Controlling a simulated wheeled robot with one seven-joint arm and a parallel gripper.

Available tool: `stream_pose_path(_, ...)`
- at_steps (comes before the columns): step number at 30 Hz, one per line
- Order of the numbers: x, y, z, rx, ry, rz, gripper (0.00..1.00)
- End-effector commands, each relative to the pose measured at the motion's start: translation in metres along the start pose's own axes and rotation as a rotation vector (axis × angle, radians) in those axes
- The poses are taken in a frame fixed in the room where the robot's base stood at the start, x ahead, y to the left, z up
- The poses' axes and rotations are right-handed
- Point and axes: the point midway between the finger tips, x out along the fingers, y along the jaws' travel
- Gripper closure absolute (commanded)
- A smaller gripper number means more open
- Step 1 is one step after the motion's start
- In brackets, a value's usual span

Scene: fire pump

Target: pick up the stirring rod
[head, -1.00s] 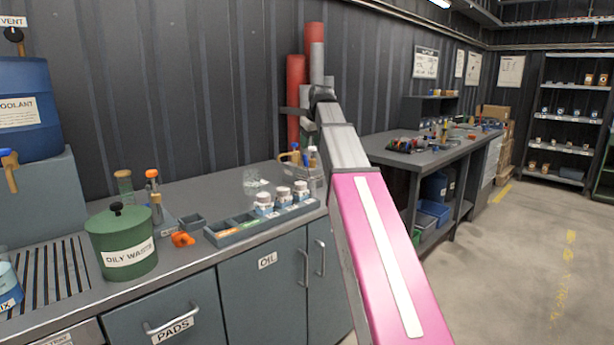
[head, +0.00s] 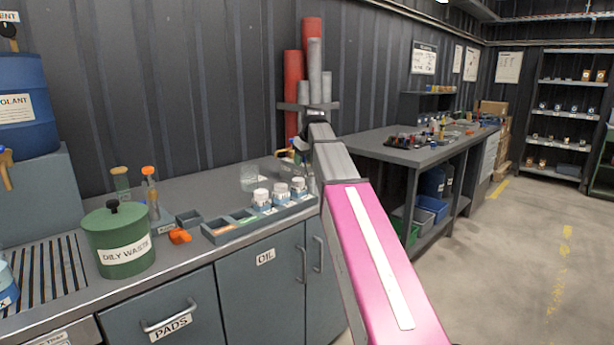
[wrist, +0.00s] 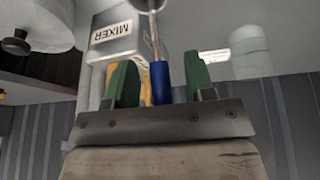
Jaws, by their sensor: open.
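In the wrist view, a thin metal rod with a blue handle (wrist: 160,84) fits the stirring rod. Its shaft runs away from the handle past a grey holder labelled MIXER (wrist: 111,33), which appears upside down. My gripper (wrist: 158,72) is open, with one green finger on each side of the blue handle. I cannot tell whether either finger touches it. A yellow item (wrist: 146,92) sits beside the handle, partly hidden by the left finger. In the head view, my arm hides most of the holder area and the gripper.
The grey counter (head: 207,197) holds a green OILY WASTE can (head: 120,245), an orange item (head: 180,236) and a compartment tray (head: 222,233) with white-capped jars (head: 280,192). Red and grey cylinders (head: 313,65) stand against the wall. A second workbench (head: 385,150) is at the right.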

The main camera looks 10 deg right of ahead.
Motion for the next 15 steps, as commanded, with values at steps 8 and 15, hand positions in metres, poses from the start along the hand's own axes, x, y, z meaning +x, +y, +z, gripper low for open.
stream_pose_path(8, 0.0071, 0.0, 0.0001, 0.0, 0.0, 0.0, 0.5)
stream_pose_path(15, 0.007, 0.0, 0.0001, 0.0, 0.0, 0.0, 1.0)
